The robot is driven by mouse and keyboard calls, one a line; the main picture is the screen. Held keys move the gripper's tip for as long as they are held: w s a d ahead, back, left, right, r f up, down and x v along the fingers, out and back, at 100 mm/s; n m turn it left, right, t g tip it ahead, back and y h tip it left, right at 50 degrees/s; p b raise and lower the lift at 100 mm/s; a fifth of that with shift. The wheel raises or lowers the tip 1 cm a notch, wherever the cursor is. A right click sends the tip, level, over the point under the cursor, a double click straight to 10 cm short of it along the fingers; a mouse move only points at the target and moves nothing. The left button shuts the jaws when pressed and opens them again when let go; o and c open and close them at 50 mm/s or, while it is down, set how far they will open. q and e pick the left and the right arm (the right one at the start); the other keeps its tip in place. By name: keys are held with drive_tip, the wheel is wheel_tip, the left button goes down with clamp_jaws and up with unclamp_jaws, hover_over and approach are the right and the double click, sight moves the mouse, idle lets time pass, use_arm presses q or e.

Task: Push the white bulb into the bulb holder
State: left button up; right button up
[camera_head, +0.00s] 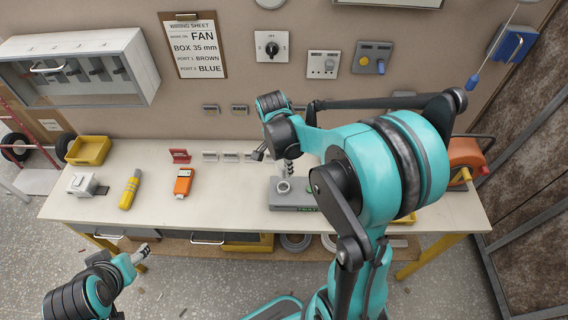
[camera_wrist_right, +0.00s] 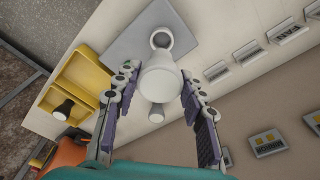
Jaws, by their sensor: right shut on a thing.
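The white bulb (camera_wrist_right: 160,82) sits between the fingers of my right gripper (camera_wrist_right: 158,88) in the right wrist view, and the gripper is shut on it. The round bulb holder (camera_wrist_right: 161,39) appears just past the bulb, on a grey base. In the head view, my right gripper (camera_head: 289,168) points down just above the holder (camera_head: 283,187) on its grey base (camera_head: 294,206). The bulb is hard to make out there, and I cannot tell whether it touches the holder. My left gripper (camera_head: 140,254) is low in front of the bench; its jaw state is unclear.
On the bench (camera_head: 225,207) lie an orange device (camera_head: 183,182), a yellow tool (camera_head: 130,189), a grey-white device (camera_head: 83,184) and a yellow bin (camera_head: 89,150). An orange machine (camera_head: 466,154) stands at the right end. Switches and a wiring sheet (camera_head: 195,46) hang on the wall.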

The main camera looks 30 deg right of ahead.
sight(280, 165)
drive_tip(key=shift+f+b, duration=2.45)
drive_tip(key=shift+f, duration=0.45)
drive_tip(key=shift+f+b, duration=1.45)
drive_tip(key=shift+f, duration=0.2)
drive_tip(key=o, duration=1.2)
drive_tip(key=shift+r, duration=0.15)
drive_tip(key=r, duration=0.4)
drive_tip(key=a+r, duration=0.1)
drive_tip(key=r, duration=0.6)
drive_tip(key=shift+s+a+r, duration=0.1)
drive_tip(key=shift+a+r, duration=0.15)
drive_tip(key=shift+r, duration=0.1)
